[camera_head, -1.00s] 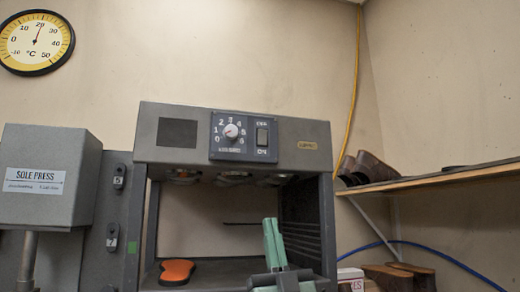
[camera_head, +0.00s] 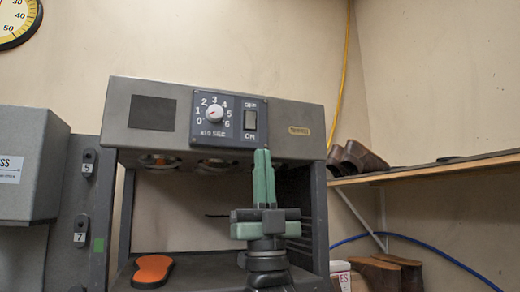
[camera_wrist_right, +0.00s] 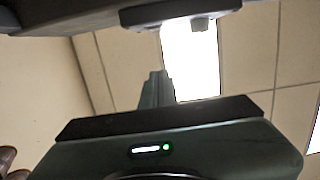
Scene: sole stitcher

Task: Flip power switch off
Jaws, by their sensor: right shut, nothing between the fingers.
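The power switch (camera_head: 250,120) is a dark rocker on the control panel (camera_head: 230,119) of a grey machine, with OFF above it and ON below. Which way the rocker is tipped is too small to tell. My right gripper (camera_head: 262,152) points up, its green fingers together and empty. In the head view its tips are just below the ON label, apart from the rocker. In the right wrist view the fingers (camera_wrist_right: 155,90) show against the ceiling, and the switch is not seen there. My left gripper is not in view.
A dial (camera_head: 215,113) sits left of the switch. An orange sole (camera_head: 152,271) lies on the machine's shelf. A wooden shelf (camera_head: 430,171) with brown shoes (camera_head: 362,158) stands right. A grey press (camera_head: 30,165) is at left. The machine's front edge (camera_head: 215,154) overhangs its opening.

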